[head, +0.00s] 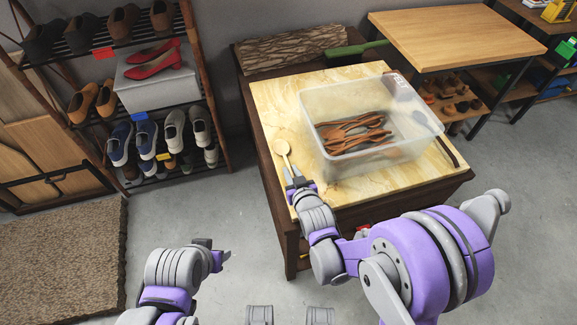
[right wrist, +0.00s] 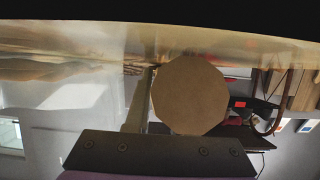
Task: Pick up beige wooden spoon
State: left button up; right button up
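The beige wooden spoon (head: 283,149) lies near the left edge of the marble-topped table, left of the clear bin. Its round bowl points away from me and its handle runs down to my right gripper (head: 293,174). The right fingertips are at the handle end; whether they press on it is not clear.
The clear plastic bin (head: 345,165) holds several brown wooden utensils and stands just right of the spoon. The table (head: 350,192) has bare marble at its front. A shoe rack (head: 215,100) stands left, and a wooden table (head: 455,38) behind right.

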grip_shut()
